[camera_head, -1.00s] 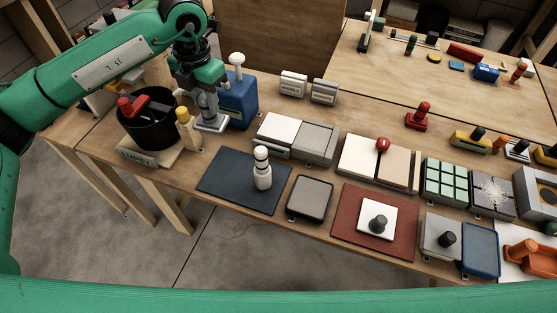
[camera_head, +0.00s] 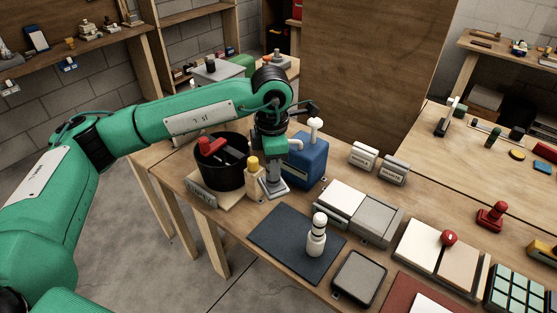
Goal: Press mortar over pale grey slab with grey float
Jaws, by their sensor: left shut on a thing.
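My left gripper (camera_head: 270,163) points down, shut on a grey float (camera_head: 273,188) with a flat rectangular plate. The float is at or just above the table, between a yellow-capped bottle (camera_head: 254,179) and a blue box (camera_head: 307,161); I cannot tell whether it touches the wood. A grey slab (camera_head: 375,219) lies beside a white slab (camera_head: 345,199), to the right of the float and apart from it. I cannot tell which is the pale grey slab, and no mortar is clearly visible on either. My right gripper is not in view.
A black bucket (camera_head: 225,171) holding red-handled tools stands left of the float. A white bottle (camera_head: 316,236) stands on a dark mat (camera_head: 275,240) in front. A dark-rimmed grey tray (camera_head: 359,277) and a red-knobbed slab pair (camera_head: 425,242) lie to the right.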

